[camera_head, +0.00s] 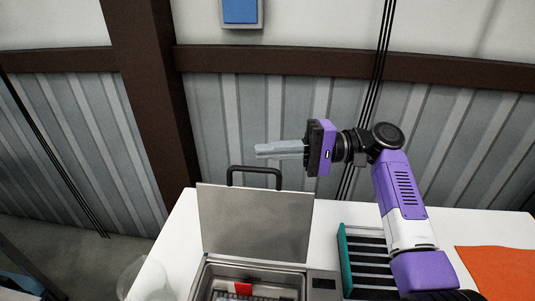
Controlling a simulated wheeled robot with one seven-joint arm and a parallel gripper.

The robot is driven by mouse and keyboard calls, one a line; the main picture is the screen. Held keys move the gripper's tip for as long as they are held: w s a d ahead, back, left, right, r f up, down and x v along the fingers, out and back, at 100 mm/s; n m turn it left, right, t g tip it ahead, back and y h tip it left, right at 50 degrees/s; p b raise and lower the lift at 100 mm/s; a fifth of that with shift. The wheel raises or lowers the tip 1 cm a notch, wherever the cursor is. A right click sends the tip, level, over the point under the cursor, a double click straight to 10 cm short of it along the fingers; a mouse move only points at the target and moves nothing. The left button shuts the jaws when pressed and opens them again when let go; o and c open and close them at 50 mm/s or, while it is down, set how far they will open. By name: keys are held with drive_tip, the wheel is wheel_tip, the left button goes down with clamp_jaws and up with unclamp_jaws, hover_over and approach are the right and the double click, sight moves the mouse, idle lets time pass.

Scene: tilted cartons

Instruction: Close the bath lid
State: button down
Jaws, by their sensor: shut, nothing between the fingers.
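The bath (301,285) is a steel basin at the bottom of the view, cut off by the frame edge. Its lid (257,222) is a flat grey panel standing raised at the back of the basin. A black handle (254,171) sits on the lid's top edge. My gripper (258,151) is shut and empty. Its fingers point left and appear just above the handle in the picture. I see a gap between them; how far apart they are in depth I cannot tell.
A red item (243,288) is inside the bath. A teal-edged rack (345,262) with dark slots stands to the right, near my arm. An orange mat (500,269) lies farther right. A clear container (148,281) is at the left. A white table (178,240) is under them, with a corrugated wall behind.

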drive_tip(key=shift+s+r+p, duration=0.1)
drive_tip(key=shift+s+p, duration=0.75)
drive_tip(key=shift+s, duration=1.15)
drive_tip(key=shift+a, duration=0.1)
